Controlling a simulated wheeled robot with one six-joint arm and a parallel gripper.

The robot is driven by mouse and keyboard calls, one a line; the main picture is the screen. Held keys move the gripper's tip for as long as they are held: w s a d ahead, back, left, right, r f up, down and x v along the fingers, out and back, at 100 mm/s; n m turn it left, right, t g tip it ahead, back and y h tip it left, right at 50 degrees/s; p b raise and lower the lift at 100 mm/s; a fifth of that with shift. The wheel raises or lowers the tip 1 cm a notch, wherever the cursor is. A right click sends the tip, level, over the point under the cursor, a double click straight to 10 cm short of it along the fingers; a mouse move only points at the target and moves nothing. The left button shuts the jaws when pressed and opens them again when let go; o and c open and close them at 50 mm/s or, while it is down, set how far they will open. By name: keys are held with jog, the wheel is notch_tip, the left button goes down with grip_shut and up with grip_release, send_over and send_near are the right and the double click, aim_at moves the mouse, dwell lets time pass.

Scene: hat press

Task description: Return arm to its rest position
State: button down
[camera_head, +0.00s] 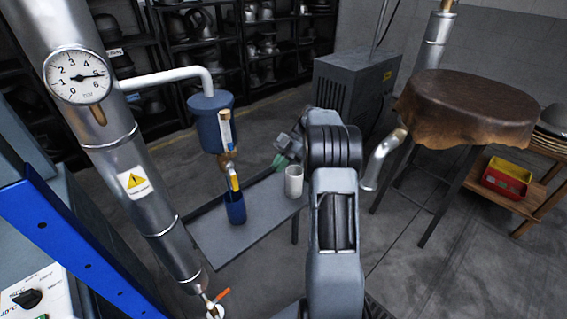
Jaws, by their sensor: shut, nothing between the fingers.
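My arm rises from the bottom centre of the head view, its dark upper joint in front of the narrow table. My gripper (279,160) shows small to the left of that joint, with greenish fingertips. It is shut with nothing in it. It is partly hidden behind my arm. It appears close to the white cup (294,181), but I cannot tell the distance in depth.
A narrow grey table (235,240) carries the white cup and a blue cup (235,207) under a blue tank (211,120) with a valve. A steam pipe with a gauge (78,76) stands left. A leather-covered round stand (468,105) is right. Open floor lies between.

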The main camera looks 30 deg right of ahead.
jog(key=s+a+r+m+t+h+p, duration=0.1)
jog(key=s+a+r+m+h+p, duration=0.3)
jog(key=r, duration=0.3)
jog(key=s+a+r+m+h+p, duration=0.2)
jog(key=s+a+r+m+p, duration=0.1)
jog(key=a+r+m+p, duration=0.25)
jog(key=s+a+r+m+t+h+p, duration=0.2)
jog(key=s+r+m, duration=0.1)
jog(key=s+m, duration=0.2)
jog(key=s+a+r+m+t+h+p, duration=0.1)
jog(key=s+a+r+m+t+p, duration=0.1)
jog(key=s+m, duration=0.3)
jog(key=shift+s+a+r+t+h+p, duration=0.35)
jog(key=shift+s+a+r+p, duration=0.4)
jog(key=shift+s, duration=0.6)
jog(key=c, duration=1.8)
grip_release()
jog(key=shift+m, duration=0.25)
